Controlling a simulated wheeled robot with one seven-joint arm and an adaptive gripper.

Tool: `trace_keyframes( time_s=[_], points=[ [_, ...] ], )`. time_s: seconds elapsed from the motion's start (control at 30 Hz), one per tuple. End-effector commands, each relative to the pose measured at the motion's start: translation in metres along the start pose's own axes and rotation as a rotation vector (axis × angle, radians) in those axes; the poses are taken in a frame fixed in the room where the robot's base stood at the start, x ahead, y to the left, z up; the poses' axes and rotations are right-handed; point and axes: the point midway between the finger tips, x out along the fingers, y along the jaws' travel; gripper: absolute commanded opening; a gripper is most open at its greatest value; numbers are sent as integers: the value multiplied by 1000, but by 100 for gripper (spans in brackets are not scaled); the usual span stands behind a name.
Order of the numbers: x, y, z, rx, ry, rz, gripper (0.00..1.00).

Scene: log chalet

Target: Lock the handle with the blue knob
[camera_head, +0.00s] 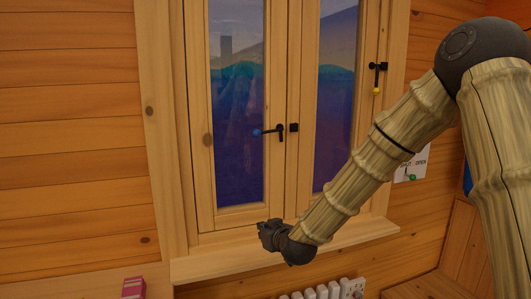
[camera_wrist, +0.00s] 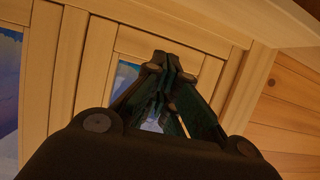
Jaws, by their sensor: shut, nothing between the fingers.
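The handle with the blue knob (camera_head: 257,132) is on the left window sash in the head view. Its black lever lies about level, with the blue knob at its left end, and a small black catch (camera_head: 293,127) sits just right of it. A second handle, with a yellow knob (camera_head: 376,90), hangs down on the right sash. My gripper (camera_head: 264,227) is shut and empty, low in front of the window near the sill, below the blue-knob handle and apart from it. In the wrist view my gripper (camera_wrist: 163,62) points at the wooden frame; no handle shows there.
The wooden sill (camera_head: 285,248) runs below my gripper, with a white radiator (camera_head: 322,292) under it. A pink object (camera_head: 133,288) stands at the lower left. A white sign (camera_head: 411,165) with a green knob is right of the window. The left log wall is bare.

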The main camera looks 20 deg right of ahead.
Motion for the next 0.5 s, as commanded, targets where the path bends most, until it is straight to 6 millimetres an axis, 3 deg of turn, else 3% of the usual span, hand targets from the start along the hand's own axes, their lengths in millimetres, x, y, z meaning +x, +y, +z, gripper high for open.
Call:
trace_keyframes(
  time_s=[0.03,0.1,0.3,0.4,0.5],
  points=[
    [-4,6,-37,-3,60,6,0],
    [-12,12,-84,-15,133,15,0],
    [-49,32,-208,-40,331,46,0],
    [-71,40,-255,-49,407,61,0],
    [-88,46,-289,-57,463,72,0]
  ],
)
